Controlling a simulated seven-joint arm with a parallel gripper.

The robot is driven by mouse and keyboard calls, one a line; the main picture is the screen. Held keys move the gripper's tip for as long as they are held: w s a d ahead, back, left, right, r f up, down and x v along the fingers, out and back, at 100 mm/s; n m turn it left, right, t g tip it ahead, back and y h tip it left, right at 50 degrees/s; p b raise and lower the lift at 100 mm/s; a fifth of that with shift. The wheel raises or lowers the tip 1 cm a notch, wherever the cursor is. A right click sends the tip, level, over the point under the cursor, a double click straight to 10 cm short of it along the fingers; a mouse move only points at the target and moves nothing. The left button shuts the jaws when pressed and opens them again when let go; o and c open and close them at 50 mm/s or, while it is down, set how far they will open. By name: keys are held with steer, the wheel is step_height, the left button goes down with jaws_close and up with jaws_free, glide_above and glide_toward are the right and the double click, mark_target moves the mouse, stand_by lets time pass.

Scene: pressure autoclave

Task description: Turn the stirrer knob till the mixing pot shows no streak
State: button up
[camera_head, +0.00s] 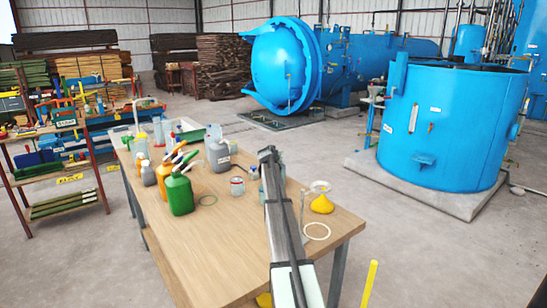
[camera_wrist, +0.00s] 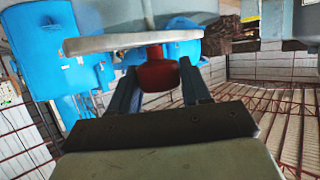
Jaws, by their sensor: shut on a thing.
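My gripper (camera_wrist: 159,80) is shut on a red knob (camera_wrist: 158,73), which shows between its two fingers in the wrist view. A pale flat bar (camera_wrist: 120,42) crosses just above the knob, and a grey body lies behind it. In the head view my gripper (camera_head: 268,155) is over the far part of the wooden table; the arm hides the knob there. I cannot tell for certain which vessel is the mixing pot, and no streak can be made out.
The wooden table (camera_head: 215,245) holds a green jug (camera_head: 180,193), a grey can (camera_head: 218,153), a small jar (camera_head: 237,187) and a yellow flask (camera_head: 321,204). The table's near left part is clear.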

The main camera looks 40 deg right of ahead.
steer(key=m+g+h, duration=0.2)
steer(key=m+g, duration=0.1)
steer(key=m+g+h, duration=0.1)
steer(key=shift+w+m+g, duration=0.25)
steer(key=shift+m+g, duration=0.05)
steer(key=shift+m, duration=0.1)
steer(key=m+g+h, duration=0.1)
steer(key=m+g, duration=0.3)
steer(key=g, duration=0.1)
steer(key=shift+m, duration=0.3)
steer(key=m+g, duration=0.4)
steer(key=g, duration=0.1)
steer(key=shift+w+y, duration=0.1)
steer(key=shift+y, duration=0.3)
steer(key=shift+s+m+g+y, duration=0.2)
steer(key=shift+m+g+y, duration=1.1)
steer(key=shift+m+g, duration=0.75)
steer(key=shift+s, duration=0.1)
steer(key=o, duration=1)
steer(key=shift+c, duration=0.2)
steer(key=v, duration=0.7)
steer(key=shift+w, duration=0.2)
